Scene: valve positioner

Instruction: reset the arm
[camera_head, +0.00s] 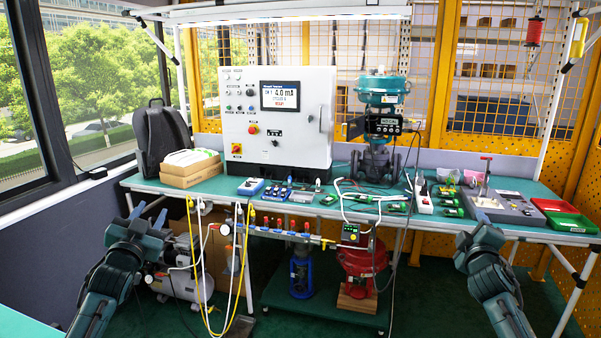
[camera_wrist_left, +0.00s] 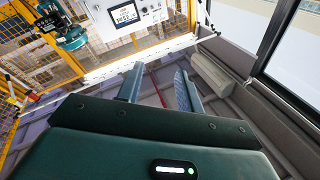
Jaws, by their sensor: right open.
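My left arm comes in from the left in the head view. Its gripper (camera_head: 149,213) is raised in front of the bench's left end, below the cardboard boxes. In the left wrist view its two fingers (camera_wrist_left: 160,88) stand apart with nothing between them. My right gripper (camera_head: 482,226) is in front of the bench's right part, below the grey case. It is open, and I see nothing held in it. Its fingertips are small and hard to make out. Both grippers appear clear of the bench things.
The green-topped bench (camera_head: 335,208) carries a white control cabinet (camera_head: 277,150), a teal valve actuator (camera_head: 382,90), a grey case (camera_head: 505,206) and red and green trays (camera_head: 570,222). Yellow and white hoses (camera_head: 240,290) hang near my left arm. Floor between my arms holds a red valve (camera_head: 362,262).

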